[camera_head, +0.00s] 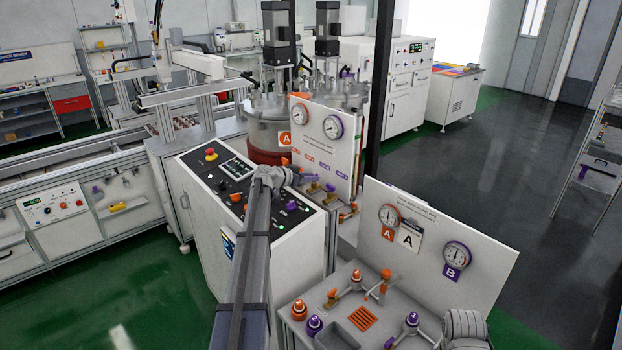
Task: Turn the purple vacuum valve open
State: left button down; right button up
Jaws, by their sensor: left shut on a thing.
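My left arm rises from the bottom of the head view, over the white control cabinet. Its left gripper (291,177) is shut at the lower left edge of the upright gauge panel (327,150), on what looks like a purple valve handle (313,187). The grip itself is mostly hidden by the wrist, and the handle's exact angle is too small to tell. Another purple handle (330,187) shows just to the right, above brass fittings.
The control cabinet (265,245) has several buttons. A tank marked A (268,130) stands behind the gripper. A front bench with orange and purple valves (411,320) and a second gauge panel (425,265) stands at the lower right. Open floor (480,170) lies beyond, at right.

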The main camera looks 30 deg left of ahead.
pick_arm(q)
jog(key=shift+s+f+m+h, duration=0.1)
jog(key=shift+m+h, duration=0.3)
jog(key=c, duration=0.8)
grip_release()
jog(key=shift+o, duration=0.2)
jog(key=shift+a, duration=0.1)
jog(key=p+v, duration=0.3)
jog(key=v, duration=0.4)
jog(key=shift+s+r, duration=0.3)
jog(key=shift+f, duration=0.1)
